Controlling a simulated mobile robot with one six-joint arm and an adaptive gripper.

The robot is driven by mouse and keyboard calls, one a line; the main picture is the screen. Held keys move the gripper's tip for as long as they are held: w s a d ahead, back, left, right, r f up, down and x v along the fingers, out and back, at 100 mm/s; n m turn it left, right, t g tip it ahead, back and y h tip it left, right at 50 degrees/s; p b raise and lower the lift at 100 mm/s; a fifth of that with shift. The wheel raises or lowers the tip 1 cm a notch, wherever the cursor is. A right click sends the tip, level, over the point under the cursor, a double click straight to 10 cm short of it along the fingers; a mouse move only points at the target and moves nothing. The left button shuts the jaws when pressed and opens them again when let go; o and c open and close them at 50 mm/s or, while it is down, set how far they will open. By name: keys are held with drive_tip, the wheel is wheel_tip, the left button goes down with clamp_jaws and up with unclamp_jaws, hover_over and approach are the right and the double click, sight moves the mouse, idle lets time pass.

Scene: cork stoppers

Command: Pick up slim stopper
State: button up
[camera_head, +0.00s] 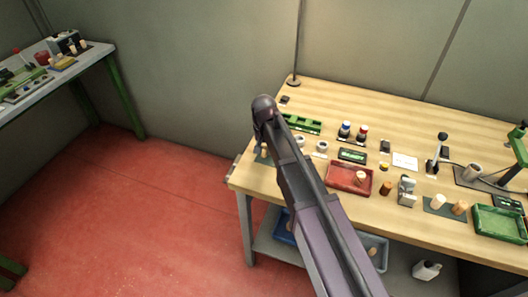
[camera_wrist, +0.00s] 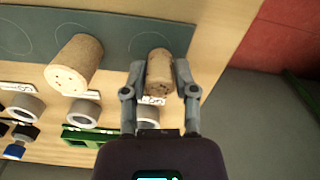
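The slim stopper (camera_wrist: 160,72) is a light brown cork with a speckled end, in the wrist view on the right part of a grey-green mat (camera_wrist: 112,32). My gripper (camera_wrist: 160,80) has a finger close against each side of it, with no clear gap. The stopper overlaps a ring marked on the mat; I cannot tell whether it is raised. In the camera_head view my arm hides the gripper, and a cork (camera_head: 265,150) shows partly beside the arm at the table's left end.
A thicker cork (camera_wrist: 75,65) stands left of the gripper on the same mat. Grey rings (camera_wrist: 85,112), labels and a green tray (camera_wrist: 85,137) lie nearby. A red tray (camera_head: 340,180) and more corks (camera_head: 438,202) are farther right on the wooden table (camera_head: 350,105).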

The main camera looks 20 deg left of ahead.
drive_tip(key=shift+c, duration=0.5)
drive_tip(key=shift+r, duration=0.15)
wheel_tip(320, 180, up, 3)
drive_tip(key=p, duration=0.3)
drive_tip(key=shift+r+p, duration=0.2)
drive_tip(key=shift+p, duration=0.15)
drive_tip(key=s+d, duration=0.3)
drive_tip(key=s, duration=0.1)
drive_tip(key=s+d+r+p, duration=0.1)
drive_tip(key=s+d, duration=0.2)
drive_tip(key=s, duration=0.2)
drive_tip(key=s+d, duration=0.2)
drive_tip(key=s, duration=0.2)
drive_tip(key=shift+s+d+r, duration=0.15)
drive_tip(key=shift+d, duration=0.25)
